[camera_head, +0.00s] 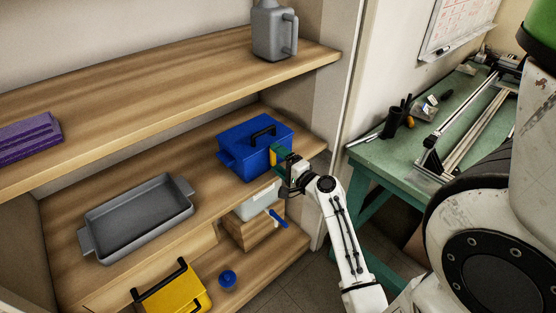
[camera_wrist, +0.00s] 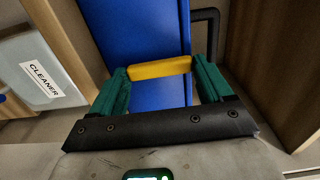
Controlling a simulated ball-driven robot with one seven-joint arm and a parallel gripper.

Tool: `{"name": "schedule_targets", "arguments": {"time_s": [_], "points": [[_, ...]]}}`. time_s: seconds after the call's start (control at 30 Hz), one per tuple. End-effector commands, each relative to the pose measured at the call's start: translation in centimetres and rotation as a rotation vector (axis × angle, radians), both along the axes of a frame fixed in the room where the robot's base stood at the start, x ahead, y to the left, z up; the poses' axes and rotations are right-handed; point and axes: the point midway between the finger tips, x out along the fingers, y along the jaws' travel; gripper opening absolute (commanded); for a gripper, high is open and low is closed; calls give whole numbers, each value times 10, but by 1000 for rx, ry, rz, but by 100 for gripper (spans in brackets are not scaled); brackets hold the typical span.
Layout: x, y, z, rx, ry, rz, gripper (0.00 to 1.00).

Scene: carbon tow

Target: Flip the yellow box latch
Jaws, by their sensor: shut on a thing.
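A blue box (camera_head: 252,144) with a dark handle on its lid sits on the middle shelf. It fills the centre of the wrist view (camera_wrist: 140,30). A yellow latch (camera_wrist: 160,68) lies across the blue box's face; a sliver of it (camera_head: 273,157) shows in the head view. My gripper (camera_head: 284,158) is at the box's right front side. Its green fingers, seen in the wrist view (camera_wrist: 160,78), are at the two ends of the latch and shut on it. In the head view the gripper hides most of the latch.
A grey tray (camera_head: 91,242) stands left on the same shelf. A grey jug (camera_head: 268,32) and purple case (camera_head: 30,137) are on the shelf above. A yellow box (camera_head: 172,298), blue cap (camera_head: 228,278) and white cleaner container (camera_head: 252,208) are below. A green workbench (camera_head: 385,160) stands right.

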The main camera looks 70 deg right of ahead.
Motion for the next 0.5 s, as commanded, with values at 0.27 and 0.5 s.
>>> {"name": "schedule_targets", "arguments": {"time_s": [0.27, 0.5], "points": [[0, -1, 0, 26, -15, 0, 49], [0, -1, -1, 26, -15, 0, 49]]}}
